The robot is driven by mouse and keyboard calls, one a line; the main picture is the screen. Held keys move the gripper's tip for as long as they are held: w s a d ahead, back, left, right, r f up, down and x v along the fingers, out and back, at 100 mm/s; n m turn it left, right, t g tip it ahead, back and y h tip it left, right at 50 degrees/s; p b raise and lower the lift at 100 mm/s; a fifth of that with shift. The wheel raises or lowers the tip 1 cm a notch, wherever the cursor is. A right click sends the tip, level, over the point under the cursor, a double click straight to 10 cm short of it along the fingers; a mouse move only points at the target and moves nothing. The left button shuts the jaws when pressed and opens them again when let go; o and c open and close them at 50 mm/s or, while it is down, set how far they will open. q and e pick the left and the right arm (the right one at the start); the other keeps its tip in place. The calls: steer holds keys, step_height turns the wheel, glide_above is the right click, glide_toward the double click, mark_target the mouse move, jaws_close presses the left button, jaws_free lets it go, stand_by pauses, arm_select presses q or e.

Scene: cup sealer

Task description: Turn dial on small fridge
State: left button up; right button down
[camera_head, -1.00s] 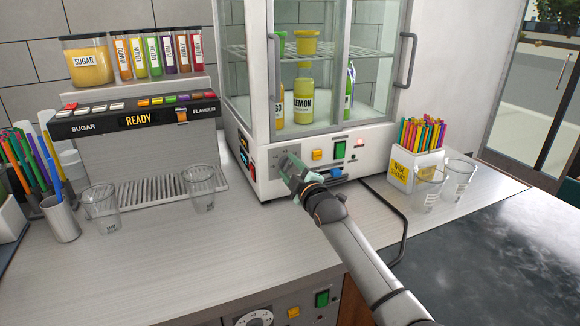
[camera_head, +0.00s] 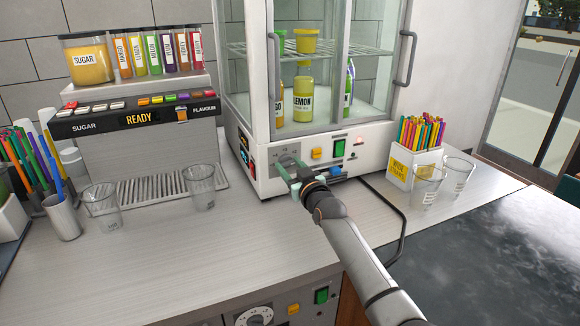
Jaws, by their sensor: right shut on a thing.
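The small fridge (camera_head: 258,181) is a white glass-doored cabinet on the counter, with bottles inside. Its dial (camera_head: 288,159) is on the lower front panel, left of a yellow button (camera_head: 316,154) and a green switch (camera_head: 339,147). My right gripper (camera_head: 287,171) is at the dial, its arm coming in from the lower right. It is shut on the dial; the fingers and wrist hide much of the knob, so its setting cannot be read. My left gripper is not in view.
A drink dispenser (camera_head: 140,150) stands to the left, with clear cups (camera_head: 200,187) before it. A straw box (camera_head: 411,168) and two clear cups (camera_head: 428,186) stand right of the fridge. The counter in front of the fridge is mostly clear.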

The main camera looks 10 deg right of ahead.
steer(key=shift+m, duration=1.6)
steer(key=shift+c, duration=1.5)
jaws_free()
steer(key=s+d, duration=0.2)
steer(key=s, duration=1)
steer(key=shift+s+d+p, duration=0.15)
steer(key=shift+d+p, duration=0.1)
steer(key=shift+p, duration=0.1)
steer(key=shift+f, duration=0.1)
